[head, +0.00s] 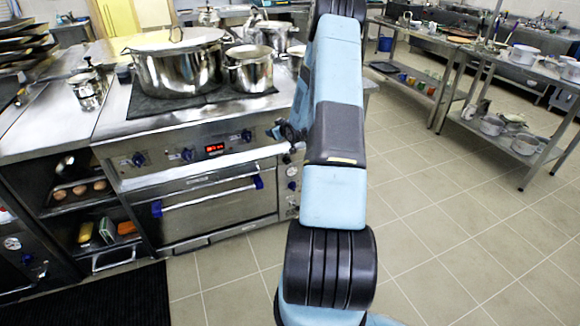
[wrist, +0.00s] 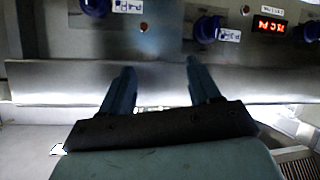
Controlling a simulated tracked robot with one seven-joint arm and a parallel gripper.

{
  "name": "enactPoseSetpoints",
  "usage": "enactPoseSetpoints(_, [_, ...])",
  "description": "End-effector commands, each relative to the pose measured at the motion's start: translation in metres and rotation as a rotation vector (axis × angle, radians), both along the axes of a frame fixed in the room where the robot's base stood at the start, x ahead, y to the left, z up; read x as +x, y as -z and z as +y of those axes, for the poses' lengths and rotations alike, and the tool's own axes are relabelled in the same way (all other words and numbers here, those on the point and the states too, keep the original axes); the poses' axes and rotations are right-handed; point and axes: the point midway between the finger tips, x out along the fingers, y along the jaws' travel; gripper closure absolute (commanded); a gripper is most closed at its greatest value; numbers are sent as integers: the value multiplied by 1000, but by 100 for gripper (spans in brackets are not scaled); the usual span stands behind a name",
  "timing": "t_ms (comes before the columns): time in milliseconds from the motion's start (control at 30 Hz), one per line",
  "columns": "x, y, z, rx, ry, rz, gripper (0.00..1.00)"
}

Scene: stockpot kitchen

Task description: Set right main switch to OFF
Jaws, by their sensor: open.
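My gripper (wrist: 160,82) is open and empty in the wrist view, its two dark blue fingers apart in front of the cooker's steel rail (wrist: 55,80). In the head view my gripper (head: 277,132) is small and partly hidden by my arm, by the right end of the control panel. The wrist view shows blue knobs, one (wrist: 207,28) near the right finger and one (wrist: 97,6) at the upper left. The narrow right end panel (head: 291,186) carries small round controls. I cannot tell which control is the right main switch or its setting.
The cooker (head: 220,205) has a red display (head: 215,148) and an oven door with a bar handle (head: 210,194). A large pot (head: 180,70) and a smaller pot (head: 249,72) stand on top. The tiled floor (head: 440,210) to the right is clear.

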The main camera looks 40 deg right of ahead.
Motion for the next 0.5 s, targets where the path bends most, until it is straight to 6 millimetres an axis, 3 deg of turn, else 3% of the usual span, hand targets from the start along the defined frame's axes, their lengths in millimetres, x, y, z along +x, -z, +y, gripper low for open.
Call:
enactPoseSetpoints(100, [-6, 38, -14, 24, 8, -45, 38])
enactPoseSetpoints(500, [-45, 148, -47, 94, 59, -235, 38])
